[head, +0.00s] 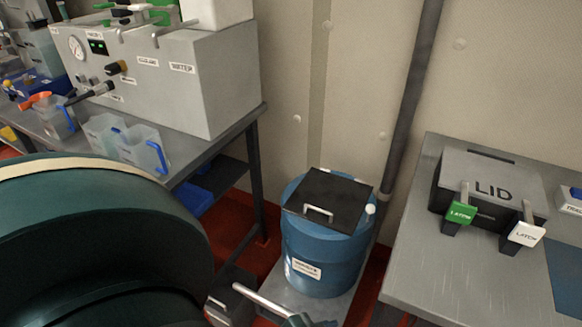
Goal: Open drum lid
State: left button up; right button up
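The blue drum (325,262) stands upright on a grey base near the wall, in the middle of the head view. Its square black lid (335,193) lies flat over the top, covering most of the opening. A light metal handle (318,212) sits at the lid's front edge, and small white knobs show at the drum's right rim. A large dark teal arm part of mine fills the lower left. I cannot make out either gripper's fingers in this view, and nothing is seen touching the lid.
A bench with a grey machine (215,85) and clear containers (138,142) stands to the left. A grey table (440,275) with a box marked LID (490,178) stands to the right. A dark pipe (412,90) runs behind the drum. A grey rod (262,301) and dark block lie low in front.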

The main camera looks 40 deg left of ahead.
aim_at(337, 202)
jog(key=u, duration=1.15)
